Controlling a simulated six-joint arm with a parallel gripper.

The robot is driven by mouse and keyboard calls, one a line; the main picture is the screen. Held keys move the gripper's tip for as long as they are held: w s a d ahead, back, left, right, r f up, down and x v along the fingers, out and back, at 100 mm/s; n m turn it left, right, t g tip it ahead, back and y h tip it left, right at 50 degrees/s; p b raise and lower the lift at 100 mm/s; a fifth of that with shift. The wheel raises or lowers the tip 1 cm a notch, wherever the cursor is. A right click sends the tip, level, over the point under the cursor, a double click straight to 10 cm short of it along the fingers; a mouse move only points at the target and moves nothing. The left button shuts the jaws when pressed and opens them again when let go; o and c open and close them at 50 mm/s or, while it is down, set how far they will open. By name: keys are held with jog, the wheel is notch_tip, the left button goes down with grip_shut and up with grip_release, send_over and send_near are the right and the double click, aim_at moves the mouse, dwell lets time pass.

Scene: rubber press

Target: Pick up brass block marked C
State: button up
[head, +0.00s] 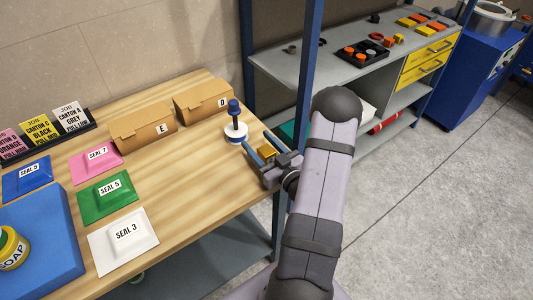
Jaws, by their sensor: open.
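A small brass-coloured block (265,152) sits at the right edge of the wooden table, partly hidden by my gripper. No letter can be read on it. My gripper (259,143) is open, with its two blue-grey fingers pointing left over the table. The block shows between the fingers, close to the palm. I cannot tell whether either finger touches it or how high the fingers are above the table.
A blue-knobbed stamp (235,121) on a round white and blue base stands just beyond the fingertips. Cardboard boxes marked D (203,100) and E (143,125) are behind it. Seal packets lie at left. A blue post (307,70) rises close behind my gripper.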

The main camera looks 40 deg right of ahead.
jog(key=shift+c, duration=0.7)
grip_shut()
jog(key=shift+r, duration=0.25)
notch_tip(320, 180, up, 10)
jog(key=shift+f+b, duration=0.2)
jog(key=shift+b, duration=0.1)
